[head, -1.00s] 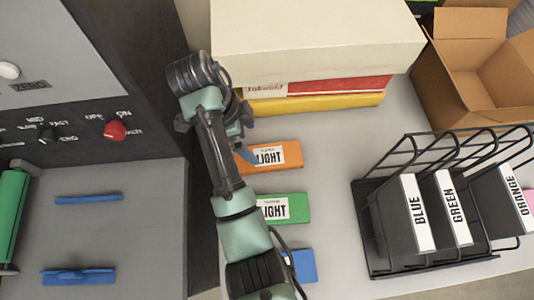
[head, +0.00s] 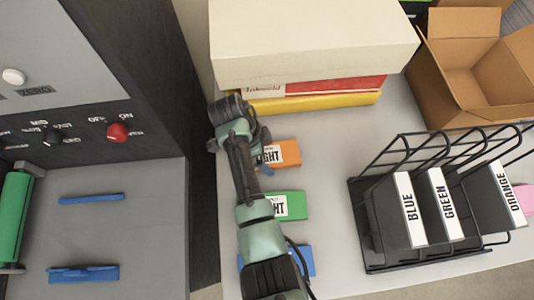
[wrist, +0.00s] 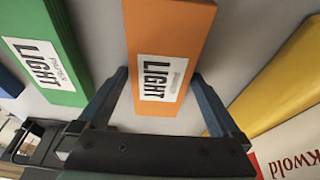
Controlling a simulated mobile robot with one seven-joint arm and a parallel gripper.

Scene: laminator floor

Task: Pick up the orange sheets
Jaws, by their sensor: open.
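The orange sheets (head: 284,153) are a flat orange pack with a white label reading LIGHT. They lie on the table between the green pack and the yellow box, partly hidden by my arm in the head view. In the wrist view the orange sheets (wrist: 160,30) reach in between the two blue fingers of my gripper (wrist: 160,100). One finger is on each side of the pack, with gaps visible. My gripper is open and holds nothing. I cannot tell its exact height above the table.
A green pack (head: 292,205) and a blue pack (head: 306,262) lie nearer. Yellow (head: 310,102) and red boxes under a large cream box (head: 310,45) stand behind. A black wire rack (head: 365,225) with labelled folders is at right, an open cardboard box (head: 470,65) behind it.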

